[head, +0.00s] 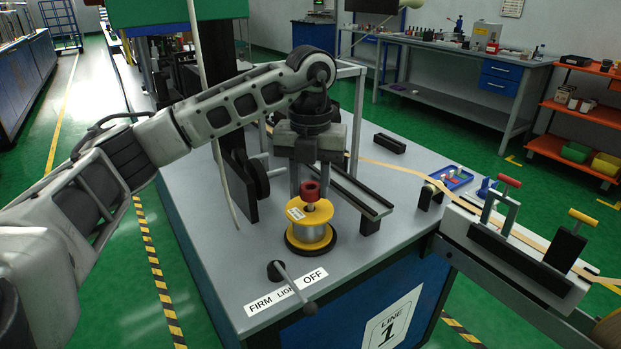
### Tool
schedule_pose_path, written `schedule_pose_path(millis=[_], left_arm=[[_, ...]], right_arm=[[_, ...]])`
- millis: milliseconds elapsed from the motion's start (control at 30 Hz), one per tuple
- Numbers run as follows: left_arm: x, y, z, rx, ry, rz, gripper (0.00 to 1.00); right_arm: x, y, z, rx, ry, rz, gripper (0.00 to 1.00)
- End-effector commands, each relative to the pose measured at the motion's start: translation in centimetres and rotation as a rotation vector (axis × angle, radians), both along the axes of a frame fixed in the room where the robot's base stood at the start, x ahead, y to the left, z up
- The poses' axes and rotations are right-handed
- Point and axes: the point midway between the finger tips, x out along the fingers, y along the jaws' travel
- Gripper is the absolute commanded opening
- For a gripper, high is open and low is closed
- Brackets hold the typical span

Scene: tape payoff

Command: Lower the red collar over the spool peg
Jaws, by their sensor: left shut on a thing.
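The red collar (311,193) is a short ring with a dark hole in its top. It sits between the fingertips of my left gripper (310,183), which points straight down and is shut on it. Directly below is the yellow-flanged spool (292,218) with a grey winding, standing upright on a dark round base. The collar appears in line with the spool's centre, just above its top flange. The spool peg is mostly hidden by the collar; I cannot tell whether the collar is around it or above it. My right gripper is not in view.
A lever with a dark knob (310,308) stands at the front beside the FIRM/LIGHT/OFF label (286,293). A black channel rail (352,190) runs close to the right of the spool. A dark upright plate (237,188) stands left.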

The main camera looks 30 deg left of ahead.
Motion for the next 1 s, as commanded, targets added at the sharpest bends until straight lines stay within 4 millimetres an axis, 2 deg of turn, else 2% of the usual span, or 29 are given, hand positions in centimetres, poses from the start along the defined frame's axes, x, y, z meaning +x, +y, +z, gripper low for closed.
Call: schedule_pose_path(millis=[400, 733, 767, 833, 1000], left_arm=[[0.0, 0.0, -1.8, 0.001, 0.000, 0.000, 0.10], [0.0, 0.0, -2.0, 0.001, 0.000, 0.000, 0.10], [0.0, 0.0, -2.0, 0.001, 0.000, 0.000, 0.39], [0.0, 0.0, -2.0, 0.001, 0.000, 0.000, 0.58], [0.0, 0.0, -2.0, 0.001, 0.000, 0.000, 0.59]], right_arm=[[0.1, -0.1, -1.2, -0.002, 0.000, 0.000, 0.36], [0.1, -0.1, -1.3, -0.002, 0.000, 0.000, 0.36], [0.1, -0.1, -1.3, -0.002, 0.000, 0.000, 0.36], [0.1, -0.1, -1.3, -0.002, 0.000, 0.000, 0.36], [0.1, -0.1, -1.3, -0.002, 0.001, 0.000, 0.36]])
